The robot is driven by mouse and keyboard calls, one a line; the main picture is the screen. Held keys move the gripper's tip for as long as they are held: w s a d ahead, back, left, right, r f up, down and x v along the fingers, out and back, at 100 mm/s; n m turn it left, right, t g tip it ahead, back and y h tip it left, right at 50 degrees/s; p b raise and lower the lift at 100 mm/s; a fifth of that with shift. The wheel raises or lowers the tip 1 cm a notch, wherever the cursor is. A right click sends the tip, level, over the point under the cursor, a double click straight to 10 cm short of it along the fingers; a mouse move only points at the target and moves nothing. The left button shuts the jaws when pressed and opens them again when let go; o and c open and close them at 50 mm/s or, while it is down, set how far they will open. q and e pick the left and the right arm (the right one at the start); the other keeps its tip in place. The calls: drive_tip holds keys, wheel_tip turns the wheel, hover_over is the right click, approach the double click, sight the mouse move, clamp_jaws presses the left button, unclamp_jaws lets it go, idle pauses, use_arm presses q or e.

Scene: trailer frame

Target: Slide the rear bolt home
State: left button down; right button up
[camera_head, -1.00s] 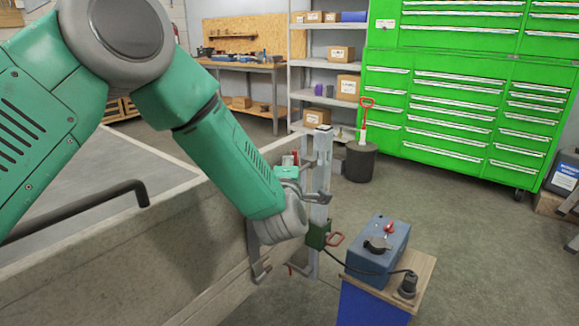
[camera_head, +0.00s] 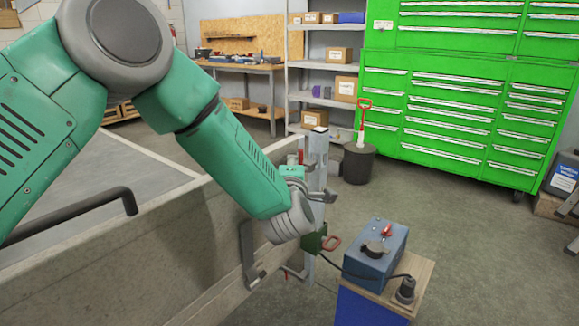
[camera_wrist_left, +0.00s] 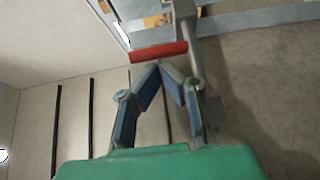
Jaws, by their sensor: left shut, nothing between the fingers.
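My left gripper (camera_head: 328,194) is in front of the grey corner post (camera_head: 318,150) of the trailer in the head view. In the left wrist view its blue-padded fingers (camera_wrist_left: 163,66) are shut, tips together and empty. Just beyond the tips is a red grip (camera_wrist_left: 158,52), apparently the bolt's handle, on a grey metal rod (camera_wrist_left: 186,35); whether the tips touch it I cannot tell. In the head view a small red part (camera_head: 300,157) shows beside the post. The bolt's end and its socket are not clearly visible. My right gripper is not in view.
The trailer's side panel (camera_head: 190,245) fills the lower left. A green box (camera_head: 314,240) with a red handle is low on the post. Open floor lies to the right.

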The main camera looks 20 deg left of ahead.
use_arm(q)
drive_tip(key=v, duration=0.7)
drive_tip(key=shift+d, duration=0.35)
drive_tip(key=shift+a+r, duration=0.1)
drive_tip(key=s+a+f+m+g+h, duration=0.2)
drive_tip(key=s+f+m+g, duration=0.35)
drive_tip(key=f, duration=0.75)
drive_tip(key=s+a+f+m+g+h, duration=0.25)
drive_tip(key=s+f+m, duration=0.45)
drive_tip(key=s+f, duration=0.45)
drive_tip(key=s+a+f+m+g, duration=0.2)
drive_tip(key=s+f+m+g, duration=0.1)
drive_tip(key=s, duration=0.5)
drive_tip(key=s+a+f+m+g, duration=0.2)
drive_tip(key=s+f+m+g, duration=0.1)
drive_tip(key=s, duration=0.5)
drive_tip(key=s+a+f+m+g, duration=0.2)
drive_tip(key=s+f, duration=0.3)
drive_tip(key=s, duration=0.3)
drive_tip(key=shift+a+m+g, duration=0.4)
drive_tip(key=shift+m, duration=0.05)
